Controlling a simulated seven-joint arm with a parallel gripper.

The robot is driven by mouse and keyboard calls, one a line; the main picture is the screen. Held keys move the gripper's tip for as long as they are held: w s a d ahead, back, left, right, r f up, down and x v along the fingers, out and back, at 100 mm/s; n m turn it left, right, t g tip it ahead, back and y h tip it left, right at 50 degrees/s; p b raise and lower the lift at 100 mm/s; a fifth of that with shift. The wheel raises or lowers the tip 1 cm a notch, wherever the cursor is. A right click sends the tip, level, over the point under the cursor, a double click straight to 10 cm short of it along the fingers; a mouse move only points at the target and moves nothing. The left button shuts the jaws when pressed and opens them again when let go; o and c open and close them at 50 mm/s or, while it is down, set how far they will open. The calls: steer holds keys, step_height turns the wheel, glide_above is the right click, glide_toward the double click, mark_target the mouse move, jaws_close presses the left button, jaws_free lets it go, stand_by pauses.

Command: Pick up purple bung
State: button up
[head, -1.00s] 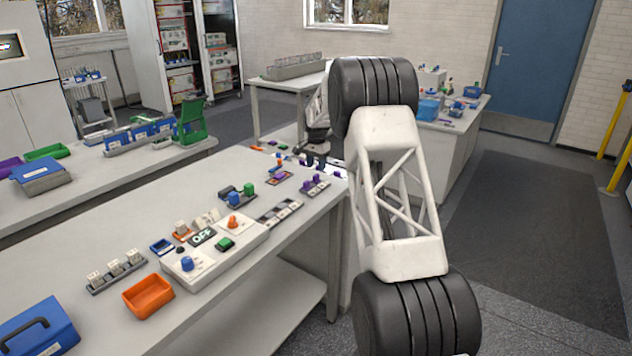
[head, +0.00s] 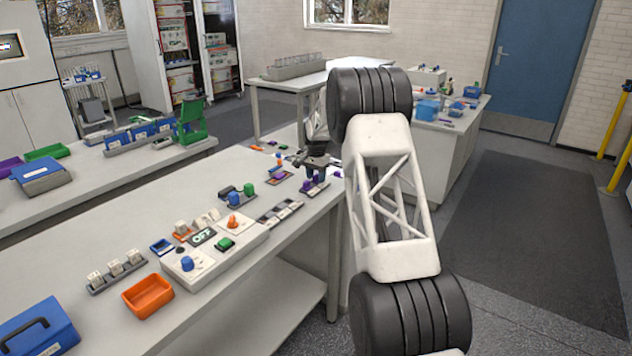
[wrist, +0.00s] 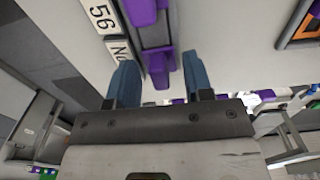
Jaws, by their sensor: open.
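Two purple bungs (head: 307,186) stand in a small grey holder (head: 315,192) near the right edge of the bench, in the head view. My gripper (head: 316,168) is just above and behind them. In the wrist view two blue fingers of my gripper (wrist: 159,72) stand apart. A purple piece (wrist: 158,66) lies in the gap between them, and another purple piece (wrist: 139,12) shows farther up. The fingers are not closed on anything. I cannot tell how far the fingertips are from the purple pieces in depth.
Label tiles (wrist: 103,14) lie left of the purple pieces in the wrist view. On the bench, a dark-framed tray (head: 279,177), a tile strip (head: 280,213) and a switch panel (head: 215,250) sit left of the holder. An orange bin (head: 148,295) is nearer. The bench's right edge is close.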

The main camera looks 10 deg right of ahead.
mark_target(316, 175)
stand_by(0.3)
jaws_close()
steer(key=shift+r, duration=0.15)
steer(key=shift+r, duration=1.65)
steer(key=shift+s+r, duration=0.1)
steer(key=shift+s, duration=0.1)
steer(key=shift+s+a+r, duration=0.1)
steer(key=shift+s+r, duration=0.1)
steer(key=shift+s, duration=2.4)
steer(key=shift+s+r, duration=0.25)
steer(key=shift+s, duration=2.35)
steer(key=shift+s+a+r, duration=0.1)
steer(key=shift+s+r, duration=0.1)
steer(key=shift+s, duration=2.4)
